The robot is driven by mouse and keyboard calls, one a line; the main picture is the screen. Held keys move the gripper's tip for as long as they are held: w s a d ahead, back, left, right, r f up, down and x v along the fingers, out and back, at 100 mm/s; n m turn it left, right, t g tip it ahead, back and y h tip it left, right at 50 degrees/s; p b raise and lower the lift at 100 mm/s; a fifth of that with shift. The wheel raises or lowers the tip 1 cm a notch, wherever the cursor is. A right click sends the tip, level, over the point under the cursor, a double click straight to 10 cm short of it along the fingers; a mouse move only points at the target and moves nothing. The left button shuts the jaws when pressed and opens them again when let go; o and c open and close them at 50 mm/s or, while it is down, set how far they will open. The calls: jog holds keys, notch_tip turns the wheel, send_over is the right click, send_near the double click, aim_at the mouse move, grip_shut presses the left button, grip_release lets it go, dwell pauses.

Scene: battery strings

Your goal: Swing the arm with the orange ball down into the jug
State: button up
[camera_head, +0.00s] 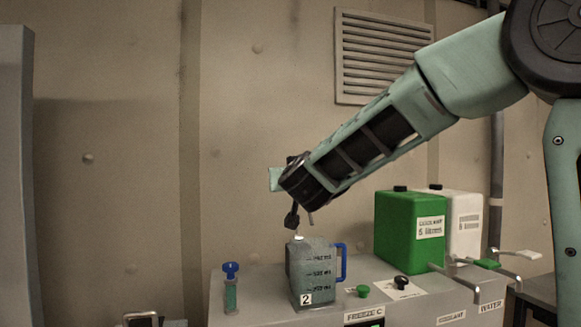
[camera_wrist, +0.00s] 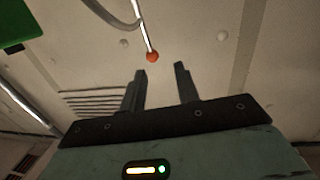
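The orange ball (camera_wrist: 152,57) shows in the wrist view at the end of a thin metal rod (camera_wrist: 143,28), just beyond and between my fingertips. I cannot make the ball out in the head view. My gripper (camera_wrist: 161,72) is open with nothing between its fingers. In the head view my gripper (camera_head: 300,220) hangs above the jug. The jug (camera_head: 312,275) is grey and translucent, with a blue handle, level marks and a "2" label. It stands upright on the grey machine top.
A green container (camera_head: 405,235) and a white container (camera_head: 464,225) stand right of the jug. A small vial with a blue valve (camera_head: 231,285) stands at its left. Small green and black knobs and two spouts are on the machine top (camera_head: 262,280). The left wall area is clear.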

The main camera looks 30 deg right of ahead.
jog(key=shift+m+h, duration=0.4)
jog(key=shift+h, duration=0.3)
jog(key=p+x, duration=0.1)
jog(key=x, duration=0.5)
jog(key=d+p+x, duration=0.1)
jog(key=x, duration=0.5)
jog(key=r+p+x, duration=0.1)
jog(key=p+x, duration=0.1)
jog(key=x, duration=0.4)
jog(key=shift+s+d, duration=0.3)
